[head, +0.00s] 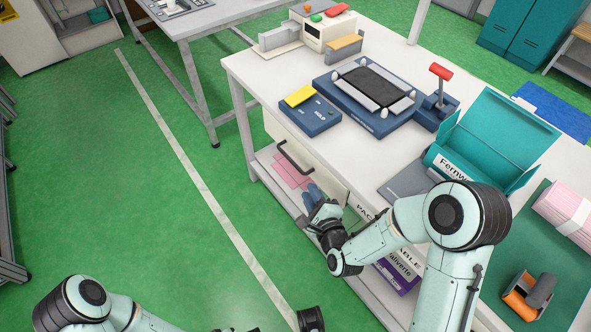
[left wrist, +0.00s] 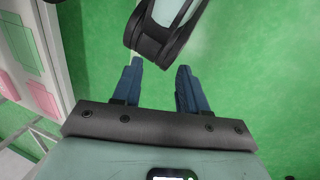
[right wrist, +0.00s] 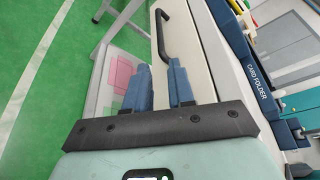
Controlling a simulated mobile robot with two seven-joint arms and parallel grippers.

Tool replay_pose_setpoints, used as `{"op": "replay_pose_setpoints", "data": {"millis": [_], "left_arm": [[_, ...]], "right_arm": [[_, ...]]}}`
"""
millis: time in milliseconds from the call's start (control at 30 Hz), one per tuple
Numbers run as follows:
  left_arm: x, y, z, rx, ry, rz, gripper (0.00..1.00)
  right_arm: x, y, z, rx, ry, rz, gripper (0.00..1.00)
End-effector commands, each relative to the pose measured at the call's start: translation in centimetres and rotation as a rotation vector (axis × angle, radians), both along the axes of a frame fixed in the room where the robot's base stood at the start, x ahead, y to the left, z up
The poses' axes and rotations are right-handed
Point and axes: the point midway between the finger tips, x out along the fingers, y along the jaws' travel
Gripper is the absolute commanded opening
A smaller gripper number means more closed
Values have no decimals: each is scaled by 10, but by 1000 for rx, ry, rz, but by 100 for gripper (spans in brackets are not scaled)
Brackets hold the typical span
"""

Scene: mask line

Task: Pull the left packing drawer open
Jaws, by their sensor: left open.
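The left packing drawer (head: 318,172) is a pale front under the near edge of the white workbench, and it looks flush with the bench. Its dark bar handle (head: 292,160) also shows in the right wrist view (right wrist: 164,36). My right gripper (head: 313,192) is in front of the drawer, near its right end. Its blue fingers (right wrist: 160,84) are apart and empty, with the handle ahead of them, not touched. My left gripper's fingers (left wrist: 156,82) are apart and empty over the green floor; they are not clearly seen in the head view.
The bench top (head: 262,80) holds a navy press frame (head: 345,105), a navy box with a yellow pad (head: 300,96), a teal open box (head: 500,125) and a pink roll (head: 570,210). Pink sheets (head: 292,172) lie on the lower shelf. The green floor (head: 150,190) is clear.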

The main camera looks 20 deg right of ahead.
Motion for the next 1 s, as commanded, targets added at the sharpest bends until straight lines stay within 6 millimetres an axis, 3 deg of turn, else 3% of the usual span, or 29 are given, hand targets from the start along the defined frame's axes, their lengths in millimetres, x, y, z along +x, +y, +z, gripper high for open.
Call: {"op": "replay_pose_setpoints", "data": {"millis": [167,600,800,1000], "left_arm": [[2,1,-1,2,-4,1,43],[12,6,-9,16,-32,13,43],[15,7,-11,19,-40,17,43],[15,7,-11,20,-42,17,43]], "right_arm": [[23,1,-3,6,-7,-2,23],[108,3,-24,3,-1,0,23],[125,3,-27,3,0,-1,23],[128,4,-28,3,1,0,23]]}}
